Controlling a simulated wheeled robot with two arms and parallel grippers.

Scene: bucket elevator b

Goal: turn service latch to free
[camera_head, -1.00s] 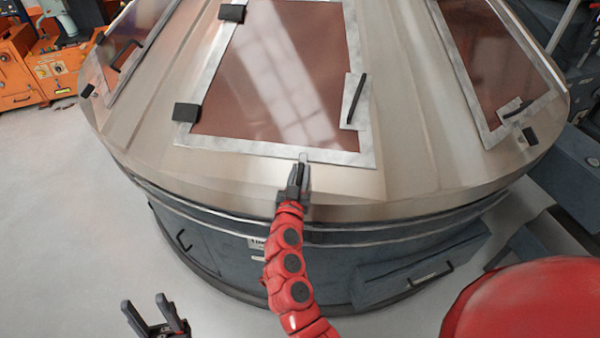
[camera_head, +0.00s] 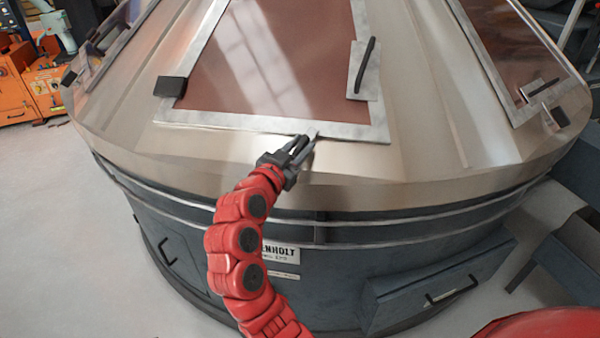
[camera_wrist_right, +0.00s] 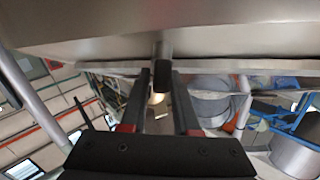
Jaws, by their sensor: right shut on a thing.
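The service latch shows in the right wrist view as a short metal stem with a dark grip (camera_wrist_right: 162,76), hanging from the edge of the pale metal cover. In the head view its small metal tip (camera_head: 315,136) shows at the lower rim of the hatch frame (camera_head: 240,126). My right gripper (camera_head: 300,147) is at that rim, pointing up and to the right. It is shut on the latch; in the wrist view its two fingers (camera_wrist_right: 163,100) stand either side of the dark grip. The fingers hide most of the latch in the head view. My left gripper is not in view.
The brown hatch panel (camera_head: 265,60) has a black handle (camera_head: 365,66) at its right and a black hinge block (camera_head: 170,87) at its left. Below are the dark drum wall and a drawer-like box (camera_head: 440,280) with a handle. Open floor (camera_head: 60,220) lies at the left.

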